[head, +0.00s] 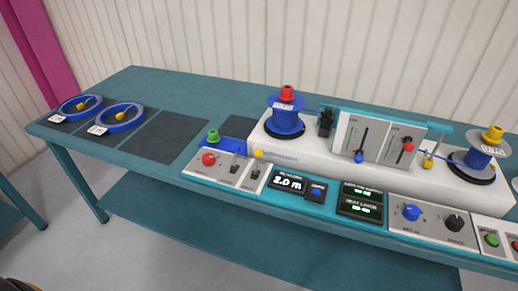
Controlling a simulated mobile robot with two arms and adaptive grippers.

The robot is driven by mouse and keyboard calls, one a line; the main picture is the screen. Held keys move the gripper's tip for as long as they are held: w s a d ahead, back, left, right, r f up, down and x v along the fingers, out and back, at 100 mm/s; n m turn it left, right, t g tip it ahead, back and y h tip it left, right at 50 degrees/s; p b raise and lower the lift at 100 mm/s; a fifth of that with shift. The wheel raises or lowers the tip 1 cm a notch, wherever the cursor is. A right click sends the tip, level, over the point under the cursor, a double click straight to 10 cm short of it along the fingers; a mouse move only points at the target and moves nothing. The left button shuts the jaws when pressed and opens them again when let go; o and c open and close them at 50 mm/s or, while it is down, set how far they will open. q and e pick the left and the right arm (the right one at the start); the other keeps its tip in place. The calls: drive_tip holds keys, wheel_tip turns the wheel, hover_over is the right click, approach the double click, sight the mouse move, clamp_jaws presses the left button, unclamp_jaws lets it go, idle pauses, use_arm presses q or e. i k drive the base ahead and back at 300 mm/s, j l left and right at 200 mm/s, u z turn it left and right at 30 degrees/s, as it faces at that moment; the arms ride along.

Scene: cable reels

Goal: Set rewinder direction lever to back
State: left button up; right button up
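The rewinder is a white machine body (275,147) on a teal bench, with a blue reel (285,117) under a red cap at its left and another blue reel (479,155) under a yellow cap at its right. Two grey upright panels stand on it, one with a blue-knobbed lever (359,157) low in its slot, the other with a red-knobbed lever (408,147). Two small dark toggle levers, a left one (237,160) and a right one (255,173), sit on the front-left panel. The labels are too small to read, so I cannot tell which is the direction lever. Neither gripper is in view.
Two blue cable coils (73,108) (118,118) lie on dark pads at the left. An empty dark pad (164,138) lies beside them. Displays (290,184), a blue dial (411,212), a black dial (454,223) and a green button (492,240) line the front edge.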

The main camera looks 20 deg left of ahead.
sight(258, 153)
drive_tip(key=j, duration=0.9)
drive_tip(key=k+j, duration=0.1)
drive_tip(key=j, duration=0.75)
